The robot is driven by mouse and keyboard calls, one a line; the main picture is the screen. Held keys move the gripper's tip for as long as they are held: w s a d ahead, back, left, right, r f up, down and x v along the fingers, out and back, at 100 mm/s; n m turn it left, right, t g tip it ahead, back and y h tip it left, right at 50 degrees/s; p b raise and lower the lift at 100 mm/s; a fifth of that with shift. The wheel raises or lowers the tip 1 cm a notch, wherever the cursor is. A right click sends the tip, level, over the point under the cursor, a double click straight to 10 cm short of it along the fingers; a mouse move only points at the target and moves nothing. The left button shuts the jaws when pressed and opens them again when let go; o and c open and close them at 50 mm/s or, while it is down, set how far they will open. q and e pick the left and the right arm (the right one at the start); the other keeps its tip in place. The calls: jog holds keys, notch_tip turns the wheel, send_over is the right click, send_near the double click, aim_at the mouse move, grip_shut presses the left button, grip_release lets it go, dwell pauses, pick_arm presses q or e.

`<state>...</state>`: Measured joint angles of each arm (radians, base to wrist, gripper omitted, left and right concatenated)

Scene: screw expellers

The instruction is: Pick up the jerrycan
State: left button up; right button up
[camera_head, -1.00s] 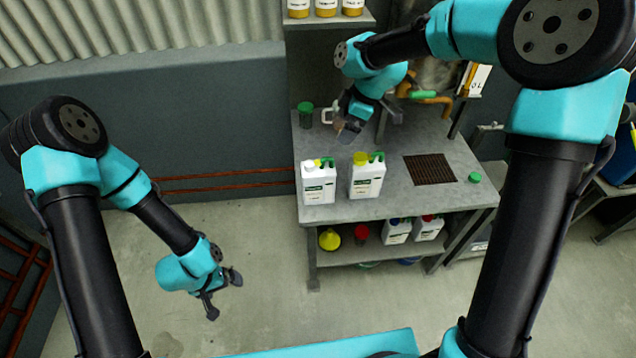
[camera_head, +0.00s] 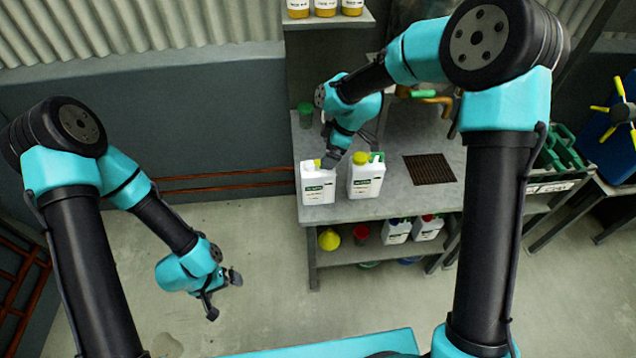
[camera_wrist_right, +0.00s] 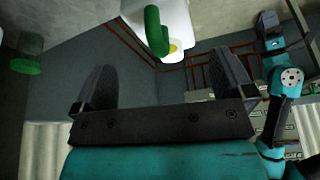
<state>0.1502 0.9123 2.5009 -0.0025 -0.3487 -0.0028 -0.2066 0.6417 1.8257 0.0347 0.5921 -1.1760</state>
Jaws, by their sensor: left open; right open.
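Two white jerrycans stand upright side by side on the grey workbench: the left jerrycan (camera_head: 318,187) and the right jerrycan (camera_head: 366,181). The right one shows a yellow cap and a green handle. My right gripper (camera_head: 329,158) is at the top of the left jerrycan and hides most of its cap and handle. In the right wrist view, its two fingers (camera_wrist_right: 163,88) are apart with nothing between them. A white jerrycan with a green handle (camera_wrist_right: 155,32) and yellow cap lies just beyond the fingertips. My left gripper (camera_head: 224,296) is open and empty over the floor.
The workbench (camera_head: 418,208) has a dark grate (camera_head: 430,169) on its right and a green container (camera_head: 305,114) at the back left. Its lower shelf holds a yellow funnel (camera_head: 329,239), a red container and more white jerrycans. The floor left of the bench is clear.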

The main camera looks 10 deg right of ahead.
aim_at(318, 179)
jog(key=shift+x, duration=2.65)
jog(key=shift+s+d, duration=0.1)
jog(key=c, duration=1.1)
jog(key=shift+c, duration=0.2)
